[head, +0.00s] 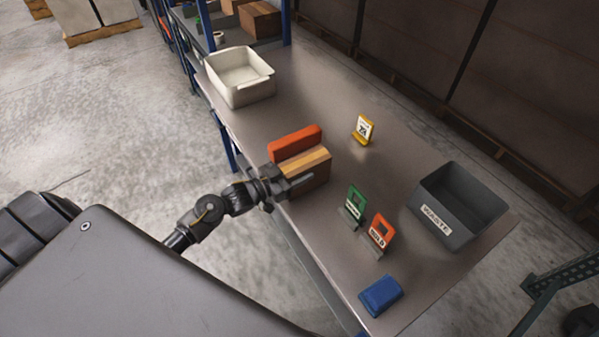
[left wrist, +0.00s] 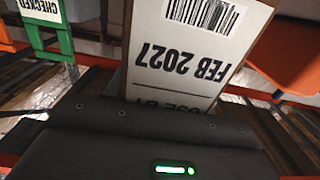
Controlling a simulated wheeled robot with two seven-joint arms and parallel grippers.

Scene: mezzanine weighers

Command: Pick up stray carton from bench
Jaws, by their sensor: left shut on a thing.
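A brown carton (head: 313,163) with a lighter strip along its top is at the near edge of the metal bench (head: 310,95). My left gripper (head: 297,183) is shut on the carton from its near side. In the left wrist view the carton (left wrist: 190,50) fills the middle, showing a white label with a barcode and "FEB 2027", upside down. I cannot tell whether the carton touches the bench or is raised a little. My right gripper is not in view.
An orange block (head: 295,141) stands just behind the carton. Green (head: 355,201) and orange (head: 382,230) signs stand to its right, a yellow sign (head: 363,130) farther back. A grey WASTE bin (head: 447,230), a blue item (head: 380,295) and a white tote (head: 240,88) are also on the bench.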

